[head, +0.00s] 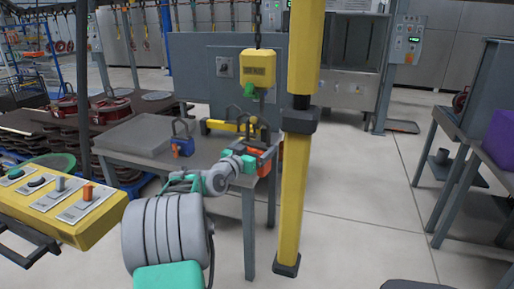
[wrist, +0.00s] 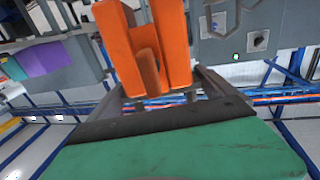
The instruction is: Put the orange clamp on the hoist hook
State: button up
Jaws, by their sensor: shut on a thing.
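The orange clamp (head: 264,169) is at the end of my arm, over the right edge of the grey table in the head view. In the wrist view the orange clamp (wrist: 176,45) fills the top middle, between my fingers. My gripper (head: 262,154) is shut on it; the gripper (wrist: 165,95) also shows in the wrist view. The yellow hoist block (head: 257,68) hangs from a chain above the table, with a green part at its underside. The hook below it is small and hard to make out. My gripper is below the hoist block, apart from it.
A blue clamp (head: 183,146) and a yellow-and-black item (head: 220,125) are on the grey table (head: 150,133). A yellow post (head: 297,180) stands close to the right of my gripper. A yellow control box (head: 62,205) is at front left. Open floor lies at right.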

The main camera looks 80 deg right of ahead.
jog(key=shift+f+b, duration=0.3)
jog(key=shift+b, duration=0.2)
